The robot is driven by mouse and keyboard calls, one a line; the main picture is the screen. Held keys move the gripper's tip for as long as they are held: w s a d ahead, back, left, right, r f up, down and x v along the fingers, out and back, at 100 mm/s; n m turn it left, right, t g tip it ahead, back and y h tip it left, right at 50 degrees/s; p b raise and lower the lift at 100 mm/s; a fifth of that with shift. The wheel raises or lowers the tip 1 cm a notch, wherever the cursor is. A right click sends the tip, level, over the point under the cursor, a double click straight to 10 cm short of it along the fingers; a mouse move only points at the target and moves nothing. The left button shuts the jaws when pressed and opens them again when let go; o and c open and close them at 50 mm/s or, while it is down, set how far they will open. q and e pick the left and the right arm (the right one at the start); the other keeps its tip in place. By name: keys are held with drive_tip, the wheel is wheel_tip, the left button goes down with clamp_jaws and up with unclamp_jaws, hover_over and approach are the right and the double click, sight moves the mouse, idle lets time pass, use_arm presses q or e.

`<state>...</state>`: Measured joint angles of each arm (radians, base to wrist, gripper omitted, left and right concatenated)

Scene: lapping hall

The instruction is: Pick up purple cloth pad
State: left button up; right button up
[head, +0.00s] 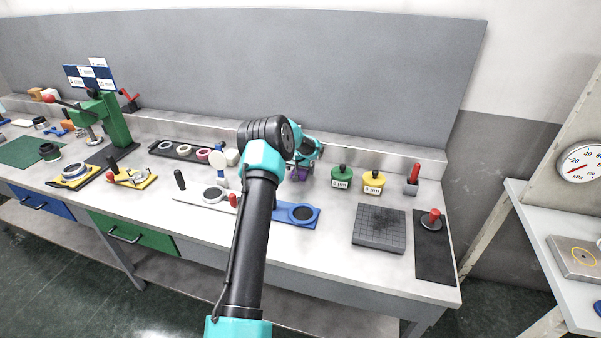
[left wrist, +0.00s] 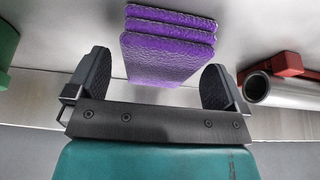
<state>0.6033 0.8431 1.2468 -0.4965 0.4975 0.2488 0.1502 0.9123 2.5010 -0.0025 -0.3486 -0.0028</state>
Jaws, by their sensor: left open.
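A stack of purple cloth pads (left wrist: 168,42) shows in the left wrist view, several thick textured layers one on another. In the head view a small bit of purple cloth (head: 299,174) shows at the back of the bench, mostly hidden by my left gripper (head: 303,163). In the left wrist view my left gripper (left wrist: 157,80) is open, one dark finger on each side of the stack. The near end of the pads reaches between the fingers, with a gap on both sides. My right gripper is in neither view.
A blue tray (head: 312,221) and a dark grooved plate (head: 379,230) lie nearer the front. In the left wrist view a red holder with a metal cylinder (left wrist: 270,88) is close beside the right finger.

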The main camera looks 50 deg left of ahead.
sight(300, 170)
use_arm(q)
drive_tip(key=shift+f, duration=0.25)
idle(0.4)
drive_tip(key=shift+c, duration=0.3)
drive_tip(key=c, duration=0.9)
drive_tip(key=shift+r, duration=0.15)
drive_tip(key=shift+c, duration=0.2)
drive_tip(key=shift+r, duration=0.55)
drive_tip(key=shift+v, duration=1.45)
drive_tip(key=s+d, duration=0.3)
drive_tip(key=s+d+r, duration=0.1)
drive_tip(key=s+d, duration=0.2)
drive_tip(key=d, duration=0.1)
drive_tip(key=s+d, duration=0.3)
drive_tip(key=d, duration=0.1)
drive_tip(key=shift+s+d+r, duration=0.25)
drive_tip(key=shift+s, duration=0.05)
